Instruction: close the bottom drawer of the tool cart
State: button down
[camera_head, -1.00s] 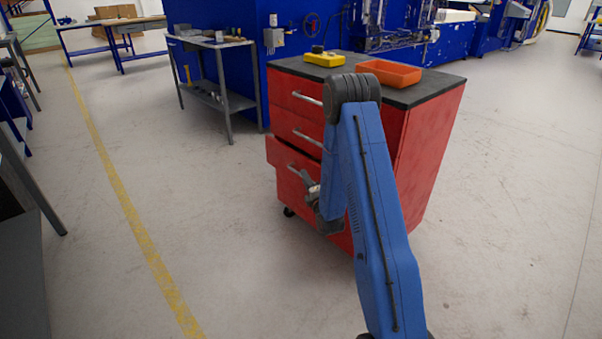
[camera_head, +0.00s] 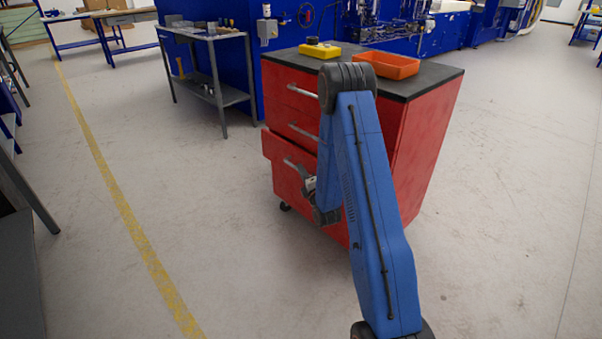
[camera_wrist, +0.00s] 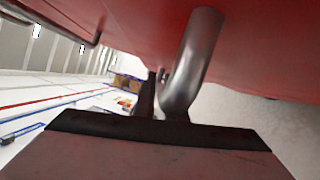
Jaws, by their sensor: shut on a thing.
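The red tool cart (camera_head: 425,140) stands in the middle of the head view, with its drawer fronts facing left. Its bottom drawer (camera_head: 283,180) stands out a little from the drawers above. My gripper (camera_head: 308,186) is at the front of the bottom drawer, shut on the drawer's handle (camera_head: 290,164). In the wrist view the curved metal handle (camera_wrist: 195,60) rises from my gripper (camera_wrist: 155,98) to the red drawer front (camera_wrist: 130,25). My own arm hides the right part of the drawer fronts in the head view.
A yellow case (camera_head: 320,50) and an orange tray (camera_head: 388,65) rest on the cart's dark top. A grey workbench (camera_head: 212,95) stands behind and left of the cart. The floor left and right of the cart is clear.

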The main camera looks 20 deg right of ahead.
aim_at(308, 167)
jog(key=shift+w+d, duration=0.3)
jog(key=shift+d, duration=0.55)
jog(key=shift+w+d, duration=0.25)
jog(key=shift+d, duration=0.55)
jog(key=c, duration=1.8)
grip_release()
jog(key=shift+d, duration=0.15)
